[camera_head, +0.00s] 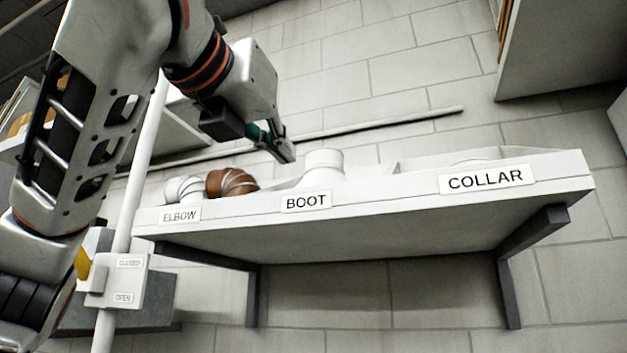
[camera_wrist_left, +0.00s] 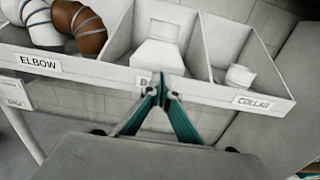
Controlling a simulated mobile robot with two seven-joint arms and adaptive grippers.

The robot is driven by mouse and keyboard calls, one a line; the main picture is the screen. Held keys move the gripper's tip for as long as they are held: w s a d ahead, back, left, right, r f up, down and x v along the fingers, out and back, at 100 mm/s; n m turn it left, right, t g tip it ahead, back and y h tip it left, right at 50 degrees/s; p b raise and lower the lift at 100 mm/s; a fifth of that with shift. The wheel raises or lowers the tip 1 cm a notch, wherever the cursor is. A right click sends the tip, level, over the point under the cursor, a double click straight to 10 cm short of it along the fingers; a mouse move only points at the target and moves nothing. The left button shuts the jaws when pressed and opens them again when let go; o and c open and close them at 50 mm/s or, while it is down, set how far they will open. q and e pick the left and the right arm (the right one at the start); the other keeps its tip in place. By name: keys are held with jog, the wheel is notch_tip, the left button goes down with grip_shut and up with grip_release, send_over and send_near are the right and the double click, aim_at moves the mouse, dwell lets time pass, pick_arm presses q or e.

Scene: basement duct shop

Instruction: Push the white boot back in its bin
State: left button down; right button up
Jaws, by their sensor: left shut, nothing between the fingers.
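The white boot (camera_head: 323,164) sits in the middle bin of the wall shelf, behind the BOOT label (camera_head: 306,202); its round collar shows above the front lip. In the left wrist view the boot (camera_wrist_left: 156,52) has a wide, boxy part toward the front lip and the round collar behind it. I cannot tell whether it overhangs the lip. My left gripper (camera_head: 288,153) is shut and empty, just left of the boot in the head view. My right gripper is not in view.
The ELBOW bin at left holds a white elbow (camera_head: 184,189) and a brown elbow (camera_head: 232,182). The COLLAR bin at right holds a white collar (camera_wrist_left: 240,76). Thin dividers separate the bins. A white pole with a switch box (camera_head: 123,279) stands left of the shelf.

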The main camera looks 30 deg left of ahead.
aim_at(313, 181)
pick_arm(q)
jog(key=p+x, duration=0.2)
jog(key=x, duration=1)
jog(key=shift+w, duration=0.25)
jog(key=shift+w, duration=0.1)
